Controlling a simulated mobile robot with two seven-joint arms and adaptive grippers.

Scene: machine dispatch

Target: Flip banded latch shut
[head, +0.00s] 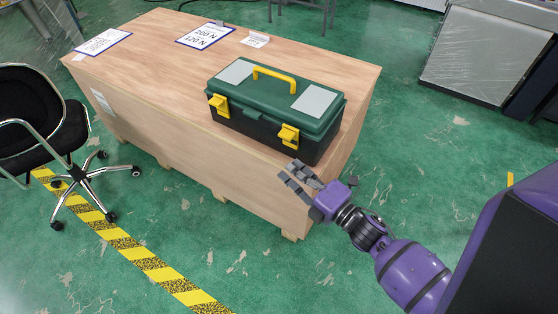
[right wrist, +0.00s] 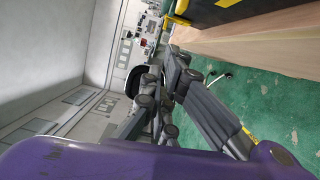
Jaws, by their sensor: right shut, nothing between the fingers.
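A green and black toolbox (head: 270,100) with a yellow handle (head: 274,73) stands closed on a wooden crate. Its front has two yellow latches, a left latch (head: 218,105) and a right latch (head: 288,135). The right latch sticks out from the front; I cannot make out clearly which one carries a band. My right gripper (head: 293,174) is shut and empty, in front of the crate, below the right latch and apart from it. Its grey fingers (right wrist: 165,85) also show in the right wrist view, with a yellow part at the top edge. My left gripper is not in view.
The wooden crate (head: 170,115) has papers and signs (head: 205,35) on its far part. A black office chair (head: 35,115) stands at the left, near yellow-black floor tape (head: 165,275). A grey-covered unit (head: 480,50) stands at the back right. Green floor between is clear.

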